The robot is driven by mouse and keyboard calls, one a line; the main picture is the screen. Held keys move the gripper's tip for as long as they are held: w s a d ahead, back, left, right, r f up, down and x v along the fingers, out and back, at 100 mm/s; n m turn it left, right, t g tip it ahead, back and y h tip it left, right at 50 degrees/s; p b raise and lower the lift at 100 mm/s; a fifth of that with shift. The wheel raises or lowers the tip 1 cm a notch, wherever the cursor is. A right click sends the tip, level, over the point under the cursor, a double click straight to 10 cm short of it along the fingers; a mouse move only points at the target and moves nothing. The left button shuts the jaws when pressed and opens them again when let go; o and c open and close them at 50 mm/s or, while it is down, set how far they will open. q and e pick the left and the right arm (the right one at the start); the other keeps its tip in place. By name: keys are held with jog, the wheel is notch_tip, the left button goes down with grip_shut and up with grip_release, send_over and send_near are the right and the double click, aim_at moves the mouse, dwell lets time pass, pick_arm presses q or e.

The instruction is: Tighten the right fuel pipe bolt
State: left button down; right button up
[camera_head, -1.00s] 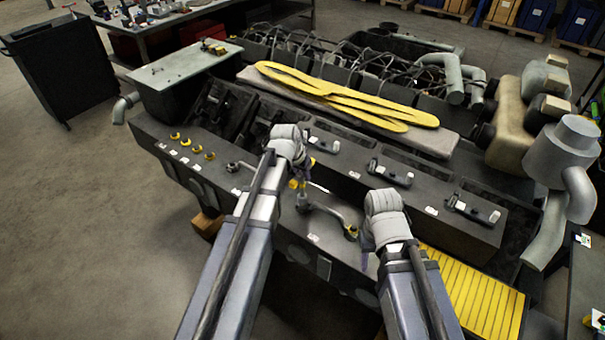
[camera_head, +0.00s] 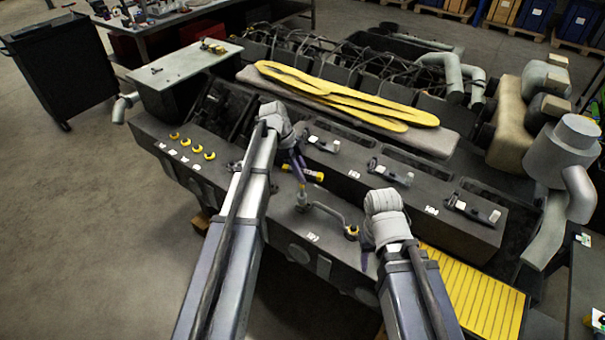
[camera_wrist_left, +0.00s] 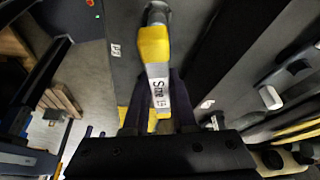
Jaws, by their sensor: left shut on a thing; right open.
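My left gripper (camera_head: 298,166) is shut on a yellow tool (camera_head: 314,175) with a white labelled band and a grey end. The tool also shows in the left wrist view (camera_wrist_left: 155,55), between the two dark fingers. A grey curved fuel pipe (camera_head: 328,208) lies on the engine's front ledge, in front of the tool. Its right end has a yellow fitting (camera_head: 352,232), and its left end stands below the left gripper. The tool looks apart from the fitting. My right gripper (camera_head: 367,241) is open beside the fitting, mostly hidden by its wrist. Bolt detail is too small to tell.
Several yellow-topped fittings (camera_head: 192,145) stand on the ledge at left. Grey fuel parts (camera_head: 390,173) lie along the upper step. Yellow strips (camera_head: 340,95) rest on a grey pad behind. A yellow ribbed platform (camera_head: 475,292) is at lower right.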

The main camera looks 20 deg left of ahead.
pick_arm(q)
jog(key=m+g, duration=0.1)
jog(key=m, duration=0.3)
jog(key=shift+w+m+g+y, duration=0.15)
jog(key=shift+m+g+y, duration=0.15)
jog(key=shift+m+g, duration=0.4)
jog(key=shift+m, duration=0.6)
